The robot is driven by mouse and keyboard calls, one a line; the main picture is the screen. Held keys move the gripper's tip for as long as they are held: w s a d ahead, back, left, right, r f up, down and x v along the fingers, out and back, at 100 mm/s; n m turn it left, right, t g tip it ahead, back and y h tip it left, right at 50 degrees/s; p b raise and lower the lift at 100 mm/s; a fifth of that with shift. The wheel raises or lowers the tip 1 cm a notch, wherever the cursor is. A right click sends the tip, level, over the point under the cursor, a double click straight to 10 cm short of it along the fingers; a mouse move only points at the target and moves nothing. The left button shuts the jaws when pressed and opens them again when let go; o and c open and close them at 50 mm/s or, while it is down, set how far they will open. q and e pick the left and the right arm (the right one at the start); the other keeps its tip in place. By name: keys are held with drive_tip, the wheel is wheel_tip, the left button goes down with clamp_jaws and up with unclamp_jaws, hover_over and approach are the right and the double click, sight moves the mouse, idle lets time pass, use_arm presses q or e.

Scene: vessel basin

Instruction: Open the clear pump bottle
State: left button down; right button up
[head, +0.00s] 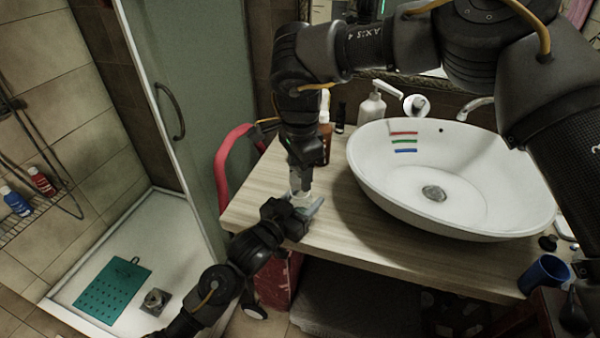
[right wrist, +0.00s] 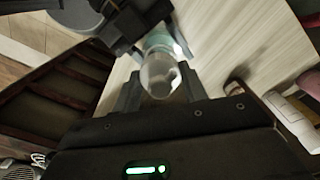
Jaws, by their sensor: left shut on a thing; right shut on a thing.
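The clear pump bottle (head: 298,199) is small in the head view, at the left end of the wooden counter, mostly hidden between my two grippers. In the right wrist view its clear, rounded top (right wrist: 160,76) sits between the right fingers, with a teal-tinted part (right wrist: 157,42) beyond it. My right gripper (head: 301,188) points down from above and is shut on the bottle's top. My left gripper (head: 304,209) reaches in from the lower left and is shut on the bottle lower down. I cannot tell whether top and body are joined.
The counter (head: 330,228) has free room in front of the white basin (head: 400,210). A white pump bottle (head: 371,109) and an amber bottle (head: 325,128) stand behind, near the right arm. A blue cup (head: 543,275) is at the lower right. A glass shower door (head: 195,100) stands left.

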drive_tip(key=shift+r, duration=0.1)
drive_tip(key=shift+r, duration=1.9)
use_arm(q)
drive_tip(key=shift+c, duration=2.3)
unclamp_jaws()
drive_tip(key=shift+s+a+f, duration=0.1)
drive_tip(key=shift+s+a, duration=0.2)
drive_tip(key=shift+s, duration=0.05)
use_arm(e)
drive_tip(key=shift+f, duration=0.15)
use_arm(q)
drive_tip(key=b+v, duration=0.1)
drive_tip(key=v, duration=1)
drive_tip(key=shift+b, duration=0.35)
use_arm(e)
drive_tip(key=shift+f, duration=0.75)
